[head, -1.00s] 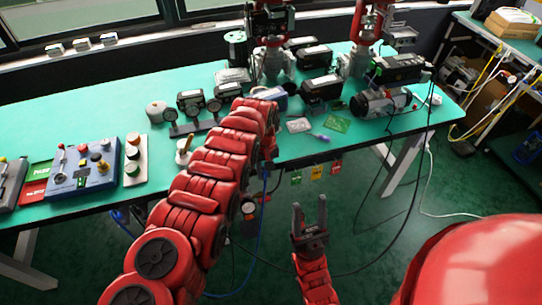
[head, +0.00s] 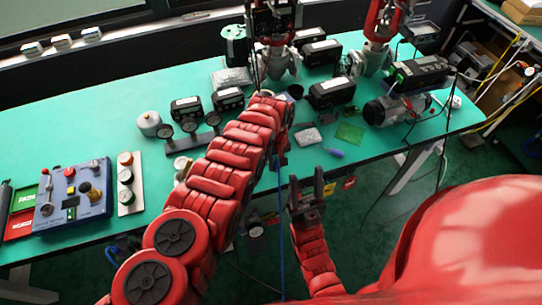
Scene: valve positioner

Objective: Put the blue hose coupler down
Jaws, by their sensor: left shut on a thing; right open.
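My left arm reaches over the front edge of the green table (head: 120,95). Its gripper (head: 279,150) is mostly hidden by the arm's red links. It is shut, and a small blue piece, which looks like the blue hose coupler (head: 278,163), shows at its tip near the table edge. A blue hose (head: 280,215) hangs down from there. Whether the coupler touches the table cannot be told. My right gripper (head: 306,180) is open and empty, fingers pointing up, in front of the table edge.
A grey card (head: 307,138), a green board (head: 349,133) and a purple-blue tool (head: 334,152) lie right of my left gripper. A gauge stand (head: 190,142) and a blue control box (head: 75,193) stand to the left. Valves and black boxes fill the back.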

